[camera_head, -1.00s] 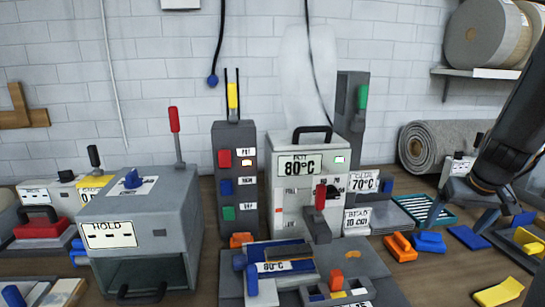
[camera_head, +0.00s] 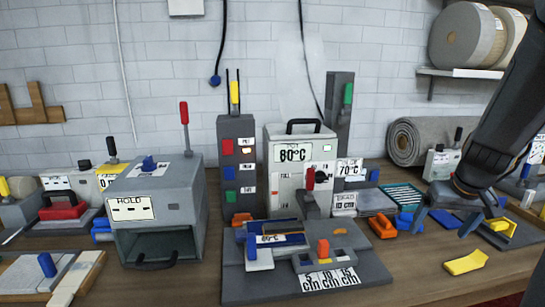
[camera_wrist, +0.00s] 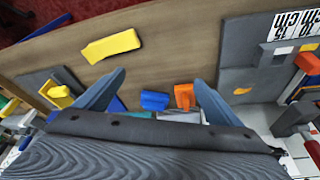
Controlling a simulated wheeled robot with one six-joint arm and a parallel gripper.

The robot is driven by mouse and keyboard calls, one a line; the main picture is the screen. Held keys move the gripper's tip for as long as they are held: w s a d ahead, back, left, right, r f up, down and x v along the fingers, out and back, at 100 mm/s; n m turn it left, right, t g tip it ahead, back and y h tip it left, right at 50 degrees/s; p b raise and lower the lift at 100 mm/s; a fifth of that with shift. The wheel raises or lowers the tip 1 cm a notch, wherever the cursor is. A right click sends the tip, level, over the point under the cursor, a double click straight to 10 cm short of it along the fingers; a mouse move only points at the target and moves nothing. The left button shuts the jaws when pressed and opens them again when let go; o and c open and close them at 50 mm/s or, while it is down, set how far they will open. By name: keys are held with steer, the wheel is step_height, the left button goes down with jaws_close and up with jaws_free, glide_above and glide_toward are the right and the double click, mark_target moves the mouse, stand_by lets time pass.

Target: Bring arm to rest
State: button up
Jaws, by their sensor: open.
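My gripper (camera_head: 446,222) is at the right of the head view, low over the right part of the bench. Its two blue-grey fingers are spread apart with nothing between them. In the wrist view the open fingers (camera_wrist: 158,84) frame bare wooden bench, with a blue block (camera_wrist: 154,100) and an orange block (camera_wrist: 183,97) lying just below that gap in the picture. A yellow block (camera_head: 465,262) lies on the bench near the gripper, and it also shows in the wrist view (camera_wrist: 111,46). My dark arm comes down from the upper right.
A grey base plate with a length scale (camera_head: 329,280) lies at the front middle. A grey HOLD box (camera_head: 158,207) stands left of it. A white machine (camera_head: 300,170) and button tower (camera_head: 237,165) stand behind. Rolled grey carpet (camera_head: 420,140) lies at the back right. Bare bench shows at front right.

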steer(key=shift+n+g+y, duration=0.5)
steer(key=shift+n+g, duration=0.2)
steer(key=shift+n, duration=0.1)
steer(key=s+a+f, duration=0.1)
steer(key=a, duration=0.4)
steer(key=s+a+f, duration=0.1)
steer(key=a, duration=0.4)
steer(key=s+a+f, duration=0.1)
steer(key=a, duration=0.4)
steer(key=shift+a, duration=0.15)
steer(key=s+a+f+n+g, duration=0.1)
steer(key=s+a+f, duration=0.2)
steer(key=s+a, duration=0.5)
steer(key=a, duration=0.4)
steer(key=shift+s+n+g, duration=0.3)
steer(key=shift+s, duration=0.1)
steer(key=shift+f, duration=0.1)
